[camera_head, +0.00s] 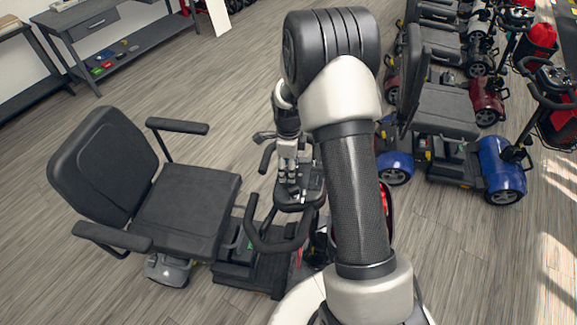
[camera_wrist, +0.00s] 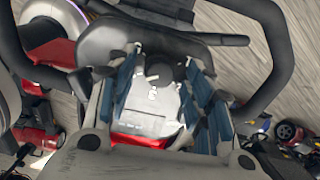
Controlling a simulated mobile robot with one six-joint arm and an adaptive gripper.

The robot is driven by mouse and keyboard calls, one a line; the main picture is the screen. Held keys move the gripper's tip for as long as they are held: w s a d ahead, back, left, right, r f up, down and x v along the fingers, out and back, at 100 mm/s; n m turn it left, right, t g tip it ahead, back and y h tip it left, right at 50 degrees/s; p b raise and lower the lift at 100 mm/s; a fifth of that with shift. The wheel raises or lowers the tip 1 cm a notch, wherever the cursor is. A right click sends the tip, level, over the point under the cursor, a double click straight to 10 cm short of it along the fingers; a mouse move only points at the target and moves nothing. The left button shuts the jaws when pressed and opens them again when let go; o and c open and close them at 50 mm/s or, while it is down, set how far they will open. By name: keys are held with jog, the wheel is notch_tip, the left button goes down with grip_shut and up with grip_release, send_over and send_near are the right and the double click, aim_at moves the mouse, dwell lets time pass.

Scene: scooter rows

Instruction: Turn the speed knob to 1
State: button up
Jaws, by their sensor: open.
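The nearest scooter's tiller console (camera_head: 298,197) stands in front of its empty black seat, beside my arm. My gripper (camera_head: 289,178) points down over this console, with its fingers apart. In the wrist view the open fingers flank the pale control panel (camera_wrist: 146,122). A small dark round knob (camera_wrist: 162,73) shows on the panel between the fingers. A small white mark (camera_wrist: 152,93) lies just below it. I cannot read the knob's numbers or its setting. Nothing is held, and I cannot tell whether a fingertip touches the knob.
The black handlebar loop (camera_head: 262,240) curves around the console, close to my gripper. The scooter seat (camera_head: 187,208) is at the left. A blue scooter (camera_head: 500,170) and others stand in a row at the right. A workbench (camera_head: 130,45) is at the back left, with open floor before it.

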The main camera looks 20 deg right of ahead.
jog(key=c, duration=1.1)
